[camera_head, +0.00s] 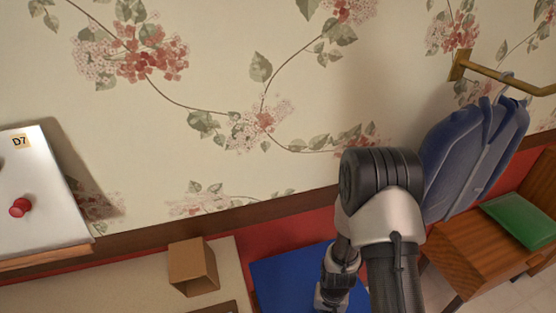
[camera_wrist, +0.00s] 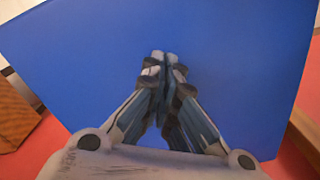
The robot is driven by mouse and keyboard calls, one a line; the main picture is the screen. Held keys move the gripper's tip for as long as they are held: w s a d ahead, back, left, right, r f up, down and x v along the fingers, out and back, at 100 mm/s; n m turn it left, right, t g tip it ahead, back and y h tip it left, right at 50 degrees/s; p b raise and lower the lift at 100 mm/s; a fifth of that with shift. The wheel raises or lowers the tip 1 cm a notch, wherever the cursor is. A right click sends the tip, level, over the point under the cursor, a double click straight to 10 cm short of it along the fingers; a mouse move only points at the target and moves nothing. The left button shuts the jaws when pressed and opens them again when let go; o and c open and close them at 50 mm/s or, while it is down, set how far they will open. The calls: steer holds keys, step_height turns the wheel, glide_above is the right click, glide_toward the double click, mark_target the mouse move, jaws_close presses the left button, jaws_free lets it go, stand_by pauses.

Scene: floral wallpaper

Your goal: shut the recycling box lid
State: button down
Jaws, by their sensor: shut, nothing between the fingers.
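A flat blue panel, which looks like the recycling box lid (camera_head: 285,278), shows at the lower middle of the head view, partly behind my arm. In the wrist view the blue lid (camera_wrist: 80,60) fills most of the picture. My gripper (camera_wrist: 163,62) is shut and empty, with its fingertips in front of the blue surface. I cannot tell whether they touch it. The fingertips do not show in the head view. The box body and hinge are hidden, so I cannot tell the lid's angle.
A small brown box (camera_head: 193,266) stands on a pale surface left of the lid. A white board (camera_head: 40,195) is at far left.

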steer(key=shift+r, duration=0.15)
step_height(320, 180, up, 14)
steer(key=p, duration=1)
steer(key=shift+f, duration=0.25)
stand_by(0.3)
step_height(320, 180, up, 22)
steer(key=n+t, duration=0.1)
steer(key=t, duration=0.1)
steer(key=s+r+n+t, duration=0.1)
steer(key=s+r+t, duration=0.1)
steer(key=s+r, duration=1.3)
steer(key=shift+r+t, duration=0.3)
steer(key=shift+r, duration=0.25)
steer(key=shift+s+a+n, duration=0.1)
steer(key=shift+n, duration=0.2)
